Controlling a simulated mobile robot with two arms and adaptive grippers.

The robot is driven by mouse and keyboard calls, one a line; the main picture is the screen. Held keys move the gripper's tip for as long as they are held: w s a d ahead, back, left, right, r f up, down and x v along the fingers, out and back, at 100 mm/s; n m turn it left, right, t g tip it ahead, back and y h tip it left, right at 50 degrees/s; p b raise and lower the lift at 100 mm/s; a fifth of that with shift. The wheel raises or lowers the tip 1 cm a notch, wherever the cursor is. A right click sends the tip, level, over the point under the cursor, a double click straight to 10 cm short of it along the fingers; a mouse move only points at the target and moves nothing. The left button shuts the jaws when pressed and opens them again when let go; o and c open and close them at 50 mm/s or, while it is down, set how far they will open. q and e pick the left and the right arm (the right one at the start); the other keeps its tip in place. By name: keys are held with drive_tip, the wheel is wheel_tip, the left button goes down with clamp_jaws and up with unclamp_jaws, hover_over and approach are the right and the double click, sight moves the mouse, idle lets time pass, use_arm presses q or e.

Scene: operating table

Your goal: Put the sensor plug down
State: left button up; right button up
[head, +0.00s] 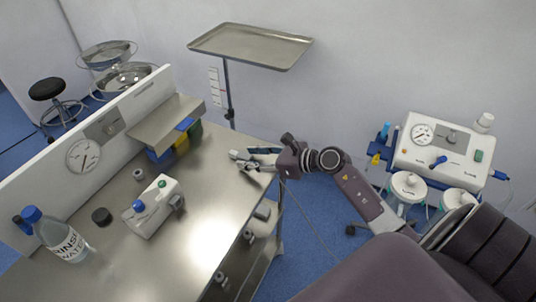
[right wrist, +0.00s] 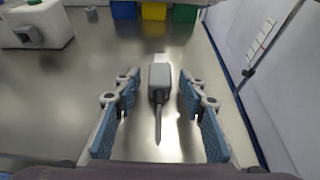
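The sensor plug (right wrist: 158,84) is a grey block with a pale front end and a dark tapering tail or cable. In the right wrist view it lies on the steel tabletop (right wrist: 215,75) between the fingers of my right gripper (right wrist: 158,88), with a gap on both sides. The blue-padded fingers are open and do not touch it. In the head view my right gripper (head: 258,158) is over the right edge of the table, and a small pale piece, apparently the plug (head: 236,154), shows at its tips. My left gripper is not in view.
A white box device (head: 152,207), a dark round knob (head: 101,216) and a rinse water bottle (head: 62,235) stand on the table. Yellow, blue and green bins (head: 182,144) sit under the back shelf (head: 165,121). The middle of the tabletop is clear.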

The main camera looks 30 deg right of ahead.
drive_tip(key=shift+s+d+r, duration=0.1)
drive_tip(key=shift+s+r, duration=0.05)
drive_tip(key=shift+r, duration=0.35)
drive_tip(key=b+v, duration=0.2)
drive_tip(key=v, duration=0.9)
drive_tip(key=shift+s, duration=0.3)
